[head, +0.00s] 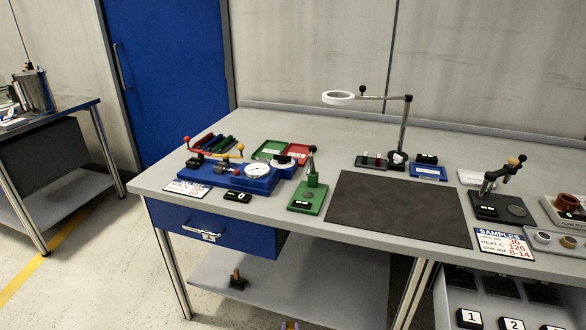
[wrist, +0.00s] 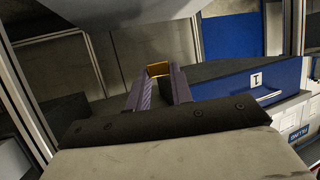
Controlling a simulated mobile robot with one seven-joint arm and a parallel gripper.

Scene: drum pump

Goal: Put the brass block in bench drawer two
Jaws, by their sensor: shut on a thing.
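My gripper (wrist: 160,75) has two purple fingers, shut on a small yellow-gold block, the brass block (wrist: 158,69), at their tips in the wrist view. A blue bench drawer (head: 213,228) with a bar handle and a white label hangs under the bench's left end. In the wrist view a blue drawer front (wrist: 240,82) labelled 1 is right of the fingers. I cannot identify a drawer marked two.
The bench top (head: 270,215) carries a blue gauge fixture (head: 240,172), a green stand (head: 307,195), a dark mat (head: 400,208) and a magnifier lamp (head: 402,130). A small post on a dark base (head: 237,280) stands on the lower shelf (head: 300,290). Numbered dark blocks (head: 510,323) sit lower right.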

